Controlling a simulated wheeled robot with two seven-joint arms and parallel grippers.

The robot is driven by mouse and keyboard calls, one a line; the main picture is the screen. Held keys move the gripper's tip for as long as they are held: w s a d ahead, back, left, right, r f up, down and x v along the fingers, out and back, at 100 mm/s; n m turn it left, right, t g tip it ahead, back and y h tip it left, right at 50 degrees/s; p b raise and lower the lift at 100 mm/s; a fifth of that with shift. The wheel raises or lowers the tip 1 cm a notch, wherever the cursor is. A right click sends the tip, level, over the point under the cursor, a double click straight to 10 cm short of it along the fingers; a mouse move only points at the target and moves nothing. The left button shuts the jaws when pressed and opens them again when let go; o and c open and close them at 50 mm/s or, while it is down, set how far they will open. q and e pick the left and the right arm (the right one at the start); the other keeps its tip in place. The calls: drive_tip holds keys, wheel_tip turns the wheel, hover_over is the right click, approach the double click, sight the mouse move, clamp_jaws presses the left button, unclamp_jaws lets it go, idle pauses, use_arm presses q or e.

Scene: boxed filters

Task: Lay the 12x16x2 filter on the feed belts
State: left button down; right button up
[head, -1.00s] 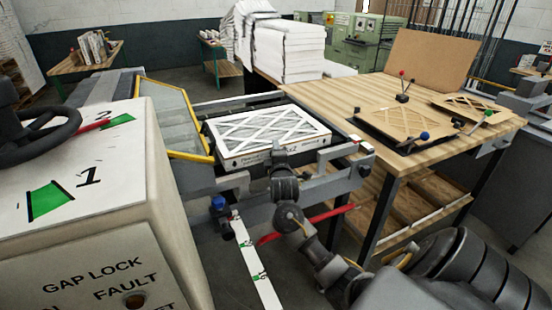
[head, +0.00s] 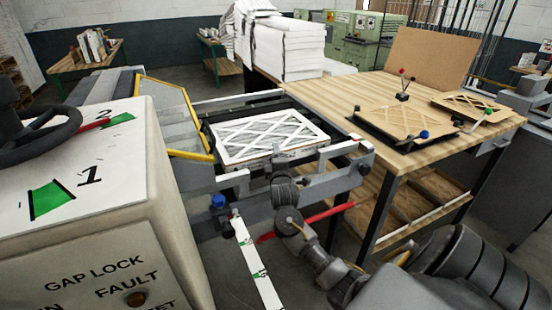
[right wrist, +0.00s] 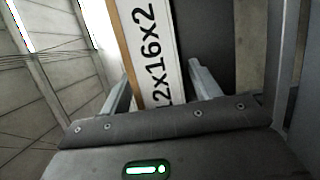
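The 12x16x2 filter (head: 268,136), a flat white pleated panel with a lattice face, lies roughly level over the feed belts' frame (head: 318,180) in the head view. Its near edge is partly hidden by the front rail and my right gripper. My right gripper (head: 279,158) is at the middle of that near edge. In the right wrist view, the gripper's two fingers (right wrist: 160,90) flank the filter's edge (right wrist: 152,50), which bears the printed label 12x16x2; they appear closed on it. Whether the filter's underside touches the belts is hidden. My left gripper is not in view.
A machine cabinet (head: 105,210) with a handwheel stands at the left. A yellow-edged guard (head: 178,105) borders the belts on the left. At the right, a wooden table (head: 335,95) carries brown lattice frames (head: 405,122). Stacked white packs (head: 285,48) stand behind.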

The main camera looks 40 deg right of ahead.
drive_tip(key=shift+r, duration=0.35)
drive_tip(key=v, duration=1.2)
drive_tip(key=shift+b, duration=0.4)
drive_tip(key=shift+d, duration=0.1)
